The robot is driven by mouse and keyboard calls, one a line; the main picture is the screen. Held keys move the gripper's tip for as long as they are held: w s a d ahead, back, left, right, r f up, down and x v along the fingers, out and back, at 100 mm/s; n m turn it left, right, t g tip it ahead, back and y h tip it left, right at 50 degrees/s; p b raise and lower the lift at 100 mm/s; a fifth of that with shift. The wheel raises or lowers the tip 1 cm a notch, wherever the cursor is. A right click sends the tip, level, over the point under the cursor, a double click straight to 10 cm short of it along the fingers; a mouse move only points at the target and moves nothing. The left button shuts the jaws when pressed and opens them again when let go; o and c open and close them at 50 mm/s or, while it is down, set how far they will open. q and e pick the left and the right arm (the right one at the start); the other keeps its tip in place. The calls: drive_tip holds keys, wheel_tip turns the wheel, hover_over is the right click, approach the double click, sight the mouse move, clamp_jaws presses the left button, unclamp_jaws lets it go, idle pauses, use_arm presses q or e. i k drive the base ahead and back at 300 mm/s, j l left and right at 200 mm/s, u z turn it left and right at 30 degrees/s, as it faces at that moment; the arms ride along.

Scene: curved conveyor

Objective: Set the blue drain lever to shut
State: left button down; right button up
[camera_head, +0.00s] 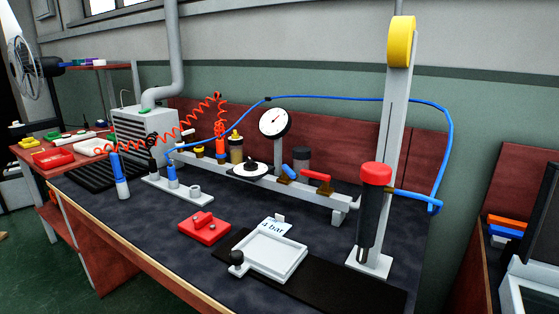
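The blue lever (288,171) sits on a small brass valve on the grey manifold rail, below the round gauge (274,122). It slants from upper left to lower right. I cannot tell from this view whether that is open or shut. A red lever (316,175) sits just to its right on its own brass valve, lying nearly along the rail. The grey rail (330,199) runs across the bench behind the white tray. Neither of my grippers is in view, and nothing touches the blue lever.
A tall post (397,120) with a red-capped dark cylinder (375,205) stands right of the levers. A blue hose (350,98) arches overhead. A white tray (268,254) and red block (204,227) lie in front. The dark bench top between tray and rail is mostly clear.

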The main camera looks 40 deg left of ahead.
sight(286, 172)
drive_tip(key=j+z, duration=0.15)
drive_tip(key=j, duration=0.55)
drive_tip(key=k+j+z, duration=0.1)
drive_tip(key=j, duration=0.6)
